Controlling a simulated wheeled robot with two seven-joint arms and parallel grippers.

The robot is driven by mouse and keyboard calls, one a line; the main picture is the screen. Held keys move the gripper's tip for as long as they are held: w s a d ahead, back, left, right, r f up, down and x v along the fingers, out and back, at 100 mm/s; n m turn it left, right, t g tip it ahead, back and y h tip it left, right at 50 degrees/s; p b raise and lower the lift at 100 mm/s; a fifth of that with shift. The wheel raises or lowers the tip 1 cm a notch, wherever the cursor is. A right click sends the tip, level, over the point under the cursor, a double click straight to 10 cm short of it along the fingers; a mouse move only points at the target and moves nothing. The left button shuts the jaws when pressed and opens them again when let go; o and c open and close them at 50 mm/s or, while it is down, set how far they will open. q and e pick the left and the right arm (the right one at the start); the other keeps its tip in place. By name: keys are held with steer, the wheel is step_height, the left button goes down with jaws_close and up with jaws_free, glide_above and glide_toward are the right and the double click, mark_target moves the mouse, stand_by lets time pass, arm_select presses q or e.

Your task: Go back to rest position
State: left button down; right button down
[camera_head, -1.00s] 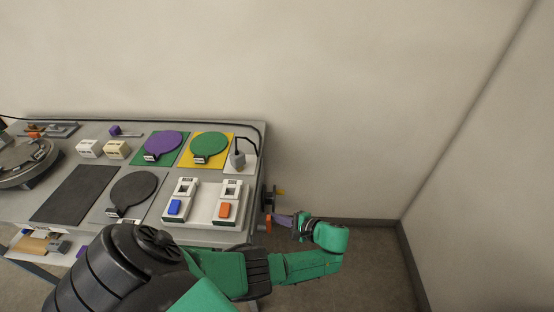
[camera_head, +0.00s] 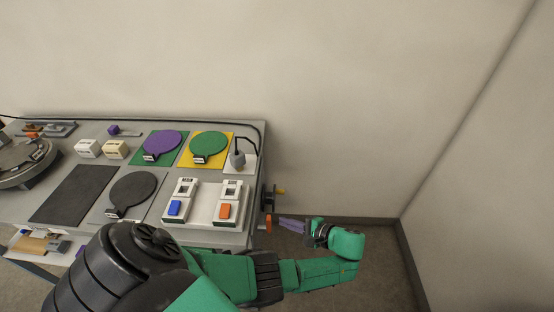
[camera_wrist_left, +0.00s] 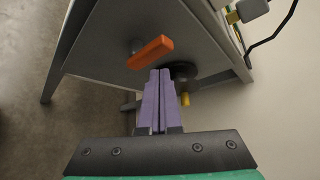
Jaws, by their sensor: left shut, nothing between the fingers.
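My left gripper (camera_head: 281,220) reaches around the right end of the cart with its purple fingers pointing left toward the cart's side. In the left wrist view the purple fingers (camera_wrist_left: 160,75) are together with nothing between them. Their tips appear close to an orange handle (camera_wrist_left: 151,52) on the cart's side, which also shows in the head view (camera_head: 268,223). I cannot tell from these views how large the gap is. A dark round wheel with a yellow knob (camera_wrist_left: 185,99) is behind the fingers. My right gripper is not in view.
The grey cart (camera_head: 225,236) fills the left, carrying purple (camera_head: 163,143) and green (camera_head: 209,145) discs, a black disc (camera_head: 132,193), and a switch box with blue (camera_head: 174,208) and orange (camera_head: 224,211) buttons. Clear floor (camera_head: 385,265) lies right of my arm, bounded by walls.

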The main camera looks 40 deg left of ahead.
arm_select(q)
steer(key=b+v, duration=0.1)
steer(key=v, duration=0.9)
steer(key=shift+r, duration=0.25)
steer(key=s+a+f+m+h, duration=0.1)
steer(key=s+f+h, duration=0.4)
steer(key=f, duration=0.7)
steer(key=s+a+f+m+h, duration=0.1)
steer(key=s+f+h, duration=0.1)
steer(key=s+f, duration=0.8)
steer(key=s+a+f+n+t+h, duration=0.1)
steer(key=s+a+f+n+h, duration=0.1)
steer(key=s+f, duration=0.5)
steer(key=s+a+f+n+t+h, duration=0.1)
steer(key=s+a+f+n+h, duration=0.2)
steer(key=s+f, duration=0.4)
steer(key=s+h, duration=0.1)
steer(key=s, duration=0.2)
steer(key=shift+f, duration=0.15)
